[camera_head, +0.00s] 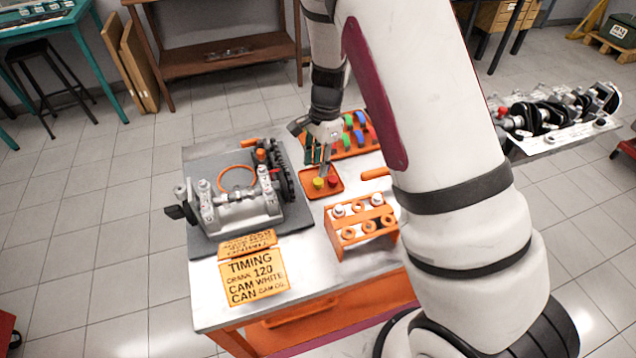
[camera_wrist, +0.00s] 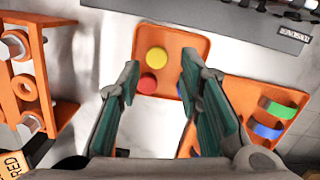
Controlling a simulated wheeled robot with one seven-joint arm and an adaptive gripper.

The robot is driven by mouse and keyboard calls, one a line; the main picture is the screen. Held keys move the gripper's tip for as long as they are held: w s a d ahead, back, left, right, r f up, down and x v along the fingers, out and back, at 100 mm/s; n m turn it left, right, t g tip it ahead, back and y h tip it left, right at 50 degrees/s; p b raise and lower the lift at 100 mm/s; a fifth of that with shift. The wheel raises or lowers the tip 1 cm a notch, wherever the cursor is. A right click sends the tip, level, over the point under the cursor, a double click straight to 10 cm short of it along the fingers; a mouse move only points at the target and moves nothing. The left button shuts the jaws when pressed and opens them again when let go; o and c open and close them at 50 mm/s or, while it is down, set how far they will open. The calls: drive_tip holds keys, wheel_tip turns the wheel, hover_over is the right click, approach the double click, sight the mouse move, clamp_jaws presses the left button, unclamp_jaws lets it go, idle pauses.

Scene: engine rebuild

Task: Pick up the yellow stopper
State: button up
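The yellow stopper (camera_head: 318,183) sits in a small orange tray (camera_head: 309,193) on the cart, beside the red stopper (camera_head: 333,180). In the wrist view the round yellow top (camera_wrist: 156,57) is near the tray's middle, with the red one (camera_wrist: 148,84) just below it. My gripper (camera_head: 316,158) is above the tray's far side in the head view. In the wrist view its two green-padded fingers (camera_wrist: 158,85) are wide apart, with nothing held between them. The stoppers show in the gap between the fingers, the yellow one beyond the tips. The height above the tray is hard to tell.
An orange rack (camera_head: 352,248) with rings stands nearer the front. A larger orange tray (camera_head: 342,152) with coloured clips lies behind. The engine block (camera_head: 238,210) is on a grey mat to the left. A yellow timing sign (camera_head: 254,277) stands at the front left.

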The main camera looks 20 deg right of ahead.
sight(318, 181)
drive_tip(key=shift+s+f+p, duration=0.2)
drive_tip(key=shift+f+p, duration=0.1)
drive_tip(key=shift+f, duration=2.6)
drive_tip(key=c, duration=0.6)
